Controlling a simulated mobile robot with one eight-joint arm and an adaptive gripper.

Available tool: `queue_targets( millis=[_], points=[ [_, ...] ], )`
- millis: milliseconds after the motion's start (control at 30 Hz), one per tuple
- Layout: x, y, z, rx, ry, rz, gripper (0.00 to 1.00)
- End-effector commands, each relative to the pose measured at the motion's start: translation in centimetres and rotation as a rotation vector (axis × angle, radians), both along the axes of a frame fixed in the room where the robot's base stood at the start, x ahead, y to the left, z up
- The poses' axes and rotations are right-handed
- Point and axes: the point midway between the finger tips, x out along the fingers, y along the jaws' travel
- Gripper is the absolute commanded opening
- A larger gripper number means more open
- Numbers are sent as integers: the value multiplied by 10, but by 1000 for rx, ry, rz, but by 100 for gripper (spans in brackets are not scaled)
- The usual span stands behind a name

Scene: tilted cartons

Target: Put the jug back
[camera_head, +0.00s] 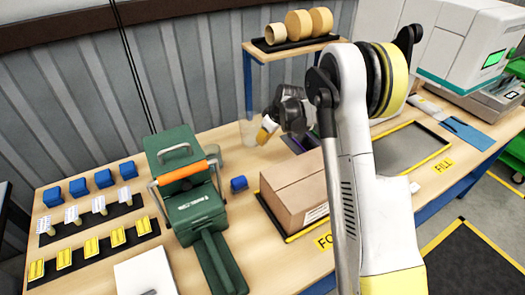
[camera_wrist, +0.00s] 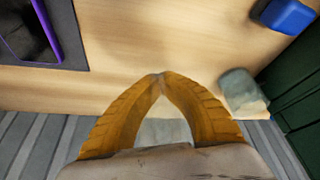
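A tall, pale see-through vessel, which looks like the jug (camera_head: 249,129), stands near the back edge of the table, just left of my gripper (camera_head: 268,128). In the wrist view, the fingers of my gripper (camera_wrist: 159,77) come together at their tips, with no object visible between the tips.
A green press (camera_head: 183,170) stands on the left, with a blue block (camera_head: 239,184) beside it. A brown carton (camera_head: 294,188) sits tilted in front of my arm. A dark, purple-edged item (camera_head: 297,143) lies near my gripper. A raised shelf (camera_head: 290,46) holds several rolls.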

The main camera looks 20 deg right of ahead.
Motion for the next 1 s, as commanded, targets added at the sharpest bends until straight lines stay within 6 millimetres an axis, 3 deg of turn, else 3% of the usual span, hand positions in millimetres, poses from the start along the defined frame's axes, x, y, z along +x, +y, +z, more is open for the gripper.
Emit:
queue_targets(
  millis=[300,700,800,1000],
  points=[
    [1,0,-39,0,0,0,0],
    [0,0,-44,0,0,0,0],
    [0,0,-42,0,0,1,27],
    [0,0,-42,0,0,1,27]
  ],
)
